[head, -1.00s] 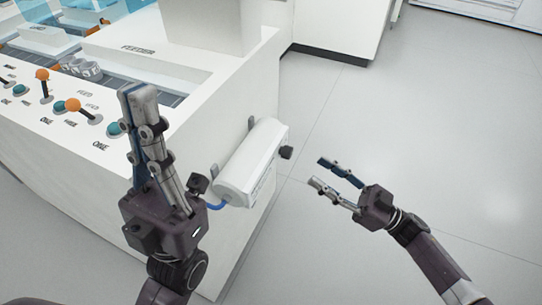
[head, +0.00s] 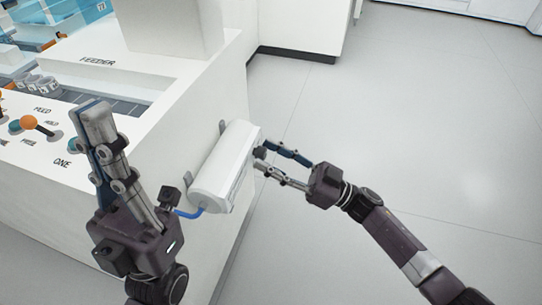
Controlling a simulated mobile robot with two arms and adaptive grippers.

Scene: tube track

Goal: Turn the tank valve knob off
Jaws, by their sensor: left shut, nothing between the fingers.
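The white cylindrical tank (head: 218,170) is mounted on the right side of the white machine. A small dark knob (head: 260,154) sticks out from its far right side. My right gripper (head: 265,157) is open, with one fingertip above and one below the knob in the picture. The fingertips overlap or nearly reach the knob; I cannot tell whether they touch it. My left gripper (head: 92,110) is shut and empty, pointing up in front of the machine, left of the tank. The knob's turned position is too small to read.
A blue hose (head: 188,213) runs from the tank's near end. The machine's panel has orange-tipped levers (head: 29,122) and teal buttons. The feeder block (head: 160,20) stands behind. The grey floor (head: 400,130) to the right is open.

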